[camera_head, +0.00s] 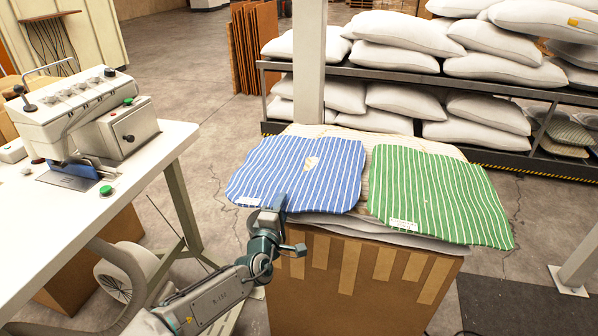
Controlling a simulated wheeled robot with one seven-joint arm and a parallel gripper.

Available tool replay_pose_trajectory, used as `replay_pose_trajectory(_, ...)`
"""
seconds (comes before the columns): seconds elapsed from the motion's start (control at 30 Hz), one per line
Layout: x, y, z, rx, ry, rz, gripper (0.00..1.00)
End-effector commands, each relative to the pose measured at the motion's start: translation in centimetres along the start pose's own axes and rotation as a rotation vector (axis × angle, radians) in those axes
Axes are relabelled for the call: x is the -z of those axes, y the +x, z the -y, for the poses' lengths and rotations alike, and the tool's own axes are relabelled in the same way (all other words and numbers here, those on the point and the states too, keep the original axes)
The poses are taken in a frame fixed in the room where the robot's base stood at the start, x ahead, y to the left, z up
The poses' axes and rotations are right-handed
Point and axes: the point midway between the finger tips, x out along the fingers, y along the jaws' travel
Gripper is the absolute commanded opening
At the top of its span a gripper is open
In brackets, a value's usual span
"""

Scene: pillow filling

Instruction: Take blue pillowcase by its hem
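The blue pillowcase (300,178) with white stripes lies flat on top of a stack on a cardboard box. A small beige patch shows near its middle, and a white label sits at its lower left edge. My gripper (279,205) is at its near edge, overlapping that edge in the picture. I cannot tell whether the fingers touch the cloth or how far apart they are. Part of the near hem is hidden behind my gripper.
A green striped pillowcase (430,190) lies to the right on the same cardboard box (365,285).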

Motion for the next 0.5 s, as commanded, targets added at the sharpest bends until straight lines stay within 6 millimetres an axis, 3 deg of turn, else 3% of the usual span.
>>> replay_pose_trajectory(0.07, 0.00, -0.01, 0.00, 0.000, 0.000, 0.000, 0.37)
replay_pose_trajectory(0.2, 0.00, -0.02, 0.00, 0.000, 0.000, 0.000, 0.00)
replay_pose_trajectory(0.5, -0.01, -0.03, -0.02, 0.000, 0.000, 0.000, 0.00)
